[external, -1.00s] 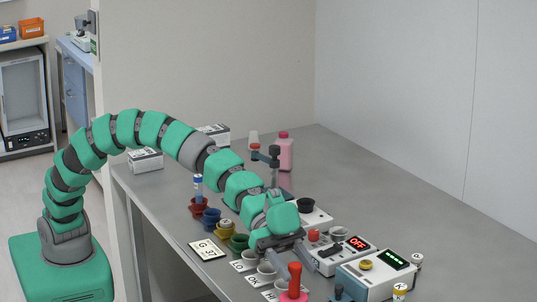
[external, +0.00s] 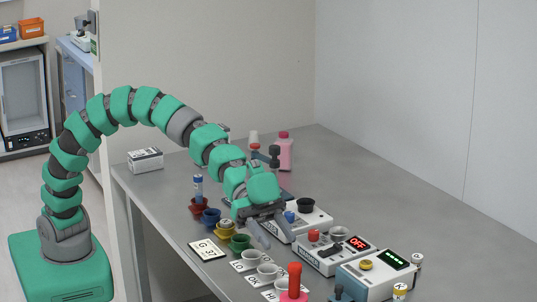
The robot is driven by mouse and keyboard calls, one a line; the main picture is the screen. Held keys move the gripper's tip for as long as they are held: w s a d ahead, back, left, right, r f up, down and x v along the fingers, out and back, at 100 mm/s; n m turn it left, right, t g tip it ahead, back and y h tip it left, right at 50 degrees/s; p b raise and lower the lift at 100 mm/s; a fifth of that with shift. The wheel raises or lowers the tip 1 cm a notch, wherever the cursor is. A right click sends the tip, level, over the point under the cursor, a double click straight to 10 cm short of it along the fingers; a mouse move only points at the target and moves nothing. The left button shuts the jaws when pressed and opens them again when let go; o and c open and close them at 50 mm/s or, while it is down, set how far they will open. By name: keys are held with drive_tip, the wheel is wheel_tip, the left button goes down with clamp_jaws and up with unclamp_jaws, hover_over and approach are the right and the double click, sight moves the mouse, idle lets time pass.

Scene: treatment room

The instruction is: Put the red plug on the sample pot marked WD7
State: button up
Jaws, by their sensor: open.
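A red peg-shaped piece (external: 294,274) stands upright in a pink base at the front of the bench; it may be the red plug. White pots (external: 267,271) stand in a row to its left, behind small white label cards (external: 257,281). The lettering is too small to tell which is marked WD7. My gripper (external: 274,233) is open, its fingers pointing down behind the pots and beside the white device with a blue knob. It appears empty. It is apart from the red piece.
A row of coloured cups, including a green one (external: 239,242), runs along the left, beside a sign card (external: 207,249). Devices with displays (external: 376,275) stand at right, one with a red knob (external: 313,235). A pink bottle (external: 285,150) is behind. The bench's far right is clear.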

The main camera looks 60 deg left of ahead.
drive_tip(key=shift+v, duration=1.55)
drive_tip(key=w+a+r+n+t+y, duration=0.1)
drive_tip(key=w+a+r+n+t, duration=0.15)
drive_tip(key=w+a+r, duration=0.55)
drive_tip(key=w+a+r+n+t+y, duration=0.1)
drive_tip(key=w+a+r+n+t, duration=0.15)
drive_tip(key=a+r, duration=0.6)
drive_tip(key=w+a+r+n+t+y, duration=0.15)
drive_tip(key=w+a+r+t, duration=0.3)
drive_tip(key=a, duration=0.75)
drive_tip(key=s+a+r+n+t+y, duration=0.2)
drive_tip(key=a+r+n+y, duration=0.1)
drive_tip(key=a, duration=0.7)
drive_tip(key=s+a+r+n+t+y, duration=0.2)
drive_tip(key=a+r, duration=0.4)
drive_tip(key=a, duration=0.4)
drive_tip(key=s+a+r+n+t+y, duration=0.2)
drive_tip(key=a+r+n+y, duration=0.3)
drive_tip(key=a, duration=0.5)
drive_tip(key=shift+a+n, duration=0.2)
drive_tip(key=shift+n, duration=0.55)
drive_tip(key=shift+r, duration=0.15)
wheel_tip(320, 180, up, 4)
drive_tip(key=p, duration=0.4)
